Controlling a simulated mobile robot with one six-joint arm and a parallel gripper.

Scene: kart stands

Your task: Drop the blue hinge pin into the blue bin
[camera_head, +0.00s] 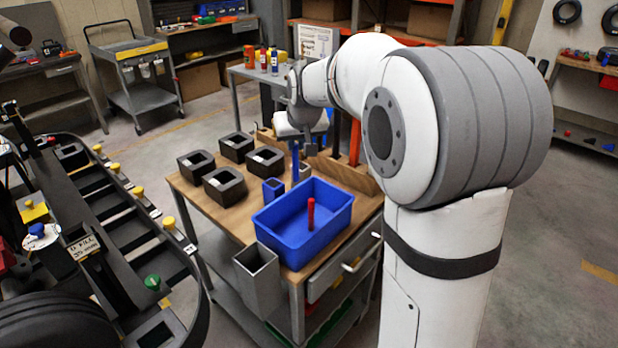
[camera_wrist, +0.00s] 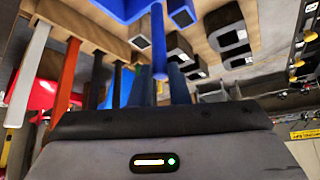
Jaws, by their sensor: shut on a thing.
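The blue hinge pin (camera_head: 295,160) hangs roughly upright below my gripper (camera_head: 297,139), which is shut on it. In the wrist view the pin (camera_wrist: 158,42) points away from my gripper (camera_wrist: 162,90), with a wider collar near the fingers. The blue bin (camera_head: 271,234) stands at the near right of the wooden table, nearer the head camera than the pin. A red pin (camera_head: 311,213) stands inside it. The bin (camera_wrist: 122,8) also shows at the top of the wrist view. The fingertips are partly hidden in both views.
A small blue square holder (camera_head: 273,188) and a grey one (camera_head: 305,171) stand behind the bin. Several black blocks (camera_head: 225,187) occupy the table's left part. A tall grey open box (camera_head: 258,279) is at the near edge.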

